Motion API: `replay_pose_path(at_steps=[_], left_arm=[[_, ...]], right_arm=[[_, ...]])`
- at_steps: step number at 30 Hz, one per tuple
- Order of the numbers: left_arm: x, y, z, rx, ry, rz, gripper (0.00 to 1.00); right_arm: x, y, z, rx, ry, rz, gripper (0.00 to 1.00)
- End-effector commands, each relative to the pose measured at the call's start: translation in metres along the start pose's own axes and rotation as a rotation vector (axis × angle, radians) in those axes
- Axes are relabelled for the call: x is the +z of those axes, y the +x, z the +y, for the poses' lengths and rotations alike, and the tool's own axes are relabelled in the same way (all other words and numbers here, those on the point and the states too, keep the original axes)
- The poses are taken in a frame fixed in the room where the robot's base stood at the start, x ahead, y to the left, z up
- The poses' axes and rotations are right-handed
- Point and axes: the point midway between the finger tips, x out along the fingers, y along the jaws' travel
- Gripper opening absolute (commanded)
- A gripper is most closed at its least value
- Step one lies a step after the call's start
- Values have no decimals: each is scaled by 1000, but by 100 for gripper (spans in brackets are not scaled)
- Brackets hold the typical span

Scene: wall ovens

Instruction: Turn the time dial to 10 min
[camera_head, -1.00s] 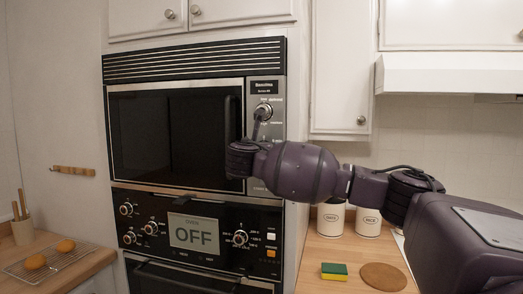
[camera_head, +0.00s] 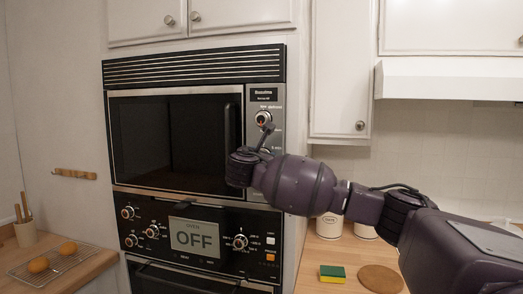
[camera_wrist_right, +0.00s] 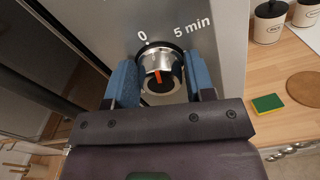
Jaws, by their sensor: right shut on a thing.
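The time dial (camera_wrist_right: 161,72) is a silver knob with a red mark, on the microwave's steel panel. "0" and "5 min" are printed above it in the right wrist view. The red mark stands about upright in that picture, nearer the "0" side than "5 min". My right gripper (camera_wrist_right: 163,85) has its blue fingers on either side of the knob and is shut on it. In the head view my right gripper (camera_head: 267,141) is at the lower part of the panel and mostly hides this dial. My left gripper is not in view.
Another dial (camera_head: 263,118) sits higher on the same panel. The microwave door handle (camera_head: 230,130) is just left of my gripper. Below is an oven display (camera_head: 194,237) reading OFF, with several knobs. A sponge (camera_head: 332,273) lies on the right counter.

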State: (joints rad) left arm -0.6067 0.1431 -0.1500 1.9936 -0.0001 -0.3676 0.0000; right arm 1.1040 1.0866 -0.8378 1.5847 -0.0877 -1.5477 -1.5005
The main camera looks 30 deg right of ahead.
Motion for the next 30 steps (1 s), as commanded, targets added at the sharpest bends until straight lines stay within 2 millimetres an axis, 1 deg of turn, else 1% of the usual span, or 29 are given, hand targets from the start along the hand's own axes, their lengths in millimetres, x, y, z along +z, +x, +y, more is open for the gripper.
replay_pose_path(at_steps=[2,12,24,30], left_arm=[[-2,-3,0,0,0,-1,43],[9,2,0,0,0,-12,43],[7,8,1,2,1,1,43],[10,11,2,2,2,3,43]], right_arm=[[-2,0,0,-1,71,5,26],[-4,0,-2,0,396,4,26],[-6,0,-4,-2,777,5,26],[-7,0,-4,-3,967,6,26]])
